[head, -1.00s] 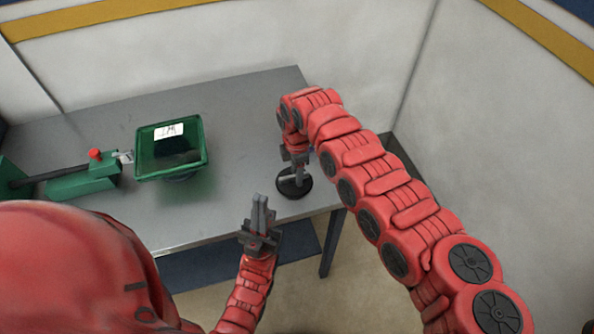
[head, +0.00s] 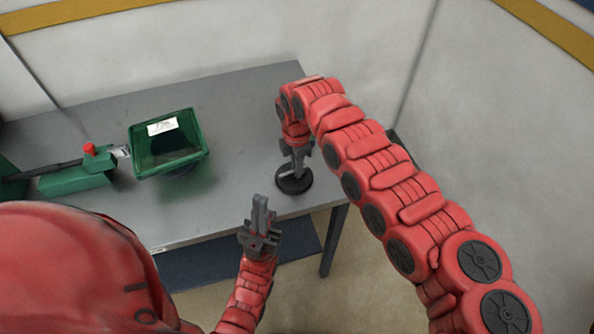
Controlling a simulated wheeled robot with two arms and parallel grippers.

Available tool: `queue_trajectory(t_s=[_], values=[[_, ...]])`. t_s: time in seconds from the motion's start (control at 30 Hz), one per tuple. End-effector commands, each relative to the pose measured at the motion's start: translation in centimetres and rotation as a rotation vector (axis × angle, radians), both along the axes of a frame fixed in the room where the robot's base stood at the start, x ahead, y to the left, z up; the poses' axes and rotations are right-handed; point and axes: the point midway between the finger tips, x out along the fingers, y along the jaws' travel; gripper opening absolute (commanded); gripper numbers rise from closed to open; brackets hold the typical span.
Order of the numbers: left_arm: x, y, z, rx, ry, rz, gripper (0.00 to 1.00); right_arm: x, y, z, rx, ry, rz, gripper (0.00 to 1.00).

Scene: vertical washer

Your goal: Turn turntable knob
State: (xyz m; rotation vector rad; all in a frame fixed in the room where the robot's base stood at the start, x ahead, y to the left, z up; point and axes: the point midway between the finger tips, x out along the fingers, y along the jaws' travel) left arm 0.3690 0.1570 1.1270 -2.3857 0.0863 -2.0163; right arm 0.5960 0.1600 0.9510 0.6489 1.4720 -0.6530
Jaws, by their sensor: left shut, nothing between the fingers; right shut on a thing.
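The turntable knob (head: 294,182) is a dark round piece near the right front corner of the grey table. My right gripper (head: 297,170) reaches down over it from above, shut with its fingers at the knob's middle. The exact contact is small and partly hidden by the gripper. My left gripper (head: 261,209) is shut and empty, pointing up in front of the table's front edge, lower left of the knob.
A green bin (head: 195,160) with a white label stands left of the knob on the table (head: 235,110). A green device (head: 75,181) with a red button (head: 89,149) is at the far left. Bare table lies between bin and knob. Walls stand behind and right.

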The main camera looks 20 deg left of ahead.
Motion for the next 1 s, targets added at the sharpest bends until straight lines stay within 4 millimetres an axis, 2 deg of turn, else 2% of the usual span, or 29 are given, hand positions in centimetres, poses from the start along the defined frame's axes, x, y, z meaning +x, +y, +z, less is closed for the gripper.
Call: queue_trajectory(t_s=[0.03,0.4,0.7,1.0], values=[[0.0,0.0,-1.5,0.000,0.000,0.000,0.00,0.2,0.1,-0.6,0.003,-0.007,0.033,0.00],[0.0,0.0,-7.1,0.000,0.000,0.000,0.00,0.3,0.3,-0.7,0.004,-0.006,0.372,0.00],[0.0,0.0,-9.4,0.000,0.000,0.000,0.00,0.4,0.4,-0.3,0.002,-0.002,0.617,0.00],[0.0,0.0,-10.3,0.000,0.000,0.000,0.00,0.4,0.6,-0.1,0.003,-0.003,0.766,0.00]])
